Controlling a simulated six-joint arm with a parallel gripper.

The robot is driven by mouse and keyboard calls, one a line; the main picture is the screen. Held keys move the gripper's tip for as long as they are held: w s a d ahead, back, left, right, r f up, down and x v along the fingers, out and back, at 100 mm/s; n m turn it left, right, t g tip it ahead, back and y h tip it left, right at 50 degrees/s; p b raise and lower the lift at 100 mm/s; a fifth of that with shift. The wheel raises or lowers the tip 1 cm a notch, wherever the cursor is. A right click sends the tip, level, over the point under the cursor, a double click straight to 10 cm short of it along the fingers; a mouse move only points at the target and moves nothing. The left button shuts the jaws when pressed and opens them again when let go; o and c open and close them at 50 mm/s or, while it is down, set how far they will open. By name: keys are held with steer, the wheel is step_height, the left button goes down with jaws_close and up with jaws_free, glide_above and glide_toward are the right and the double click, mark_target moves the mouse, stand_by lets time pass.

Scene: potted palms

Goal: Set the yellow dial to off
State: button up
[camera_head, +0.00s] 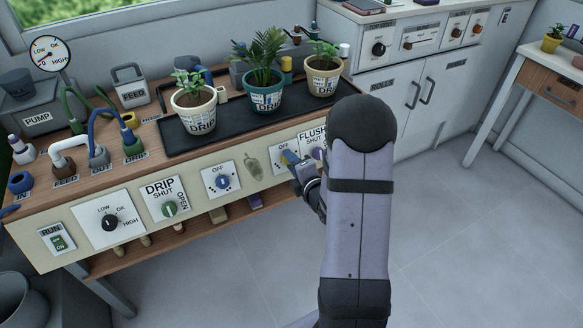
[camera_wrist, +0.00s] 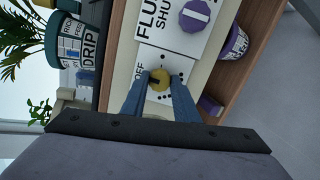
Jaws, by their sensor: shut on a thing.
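The yellow dial (camera_wrist: 160,79) sits on a white plate (camera_wrist: 176,65) with an OFF label and several black dots. In the wrist view a dark mark shows on the dial's left part, the side where the OFF label is. My gripper (camera_wrist: 161,84) has its two blue fingers on either side of the dial, shut on it.
Beside it are the FLUSH plate with a purple dial (camera_wrist: 195,14), a blue dial (camera_head: 222,182), a green DRIP dial (camera_head: 169,208) and a black dial (camera_head: 110,223). Potted plants stand on a black tray (camera_head: 230,128) above. The floor in front is clear.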

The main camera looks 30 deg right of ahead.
steer(key=shift+n, duration=0.4)
steer(key=o, duration=1.1)
steer(key=shift+c, duration=0.2)
steer(key=p+v, duration=0.1)
steer(key=v, duration=0.6)
steer(key=shift+p, duration=0.4)
steer(key=shift+s, duration=0.1)
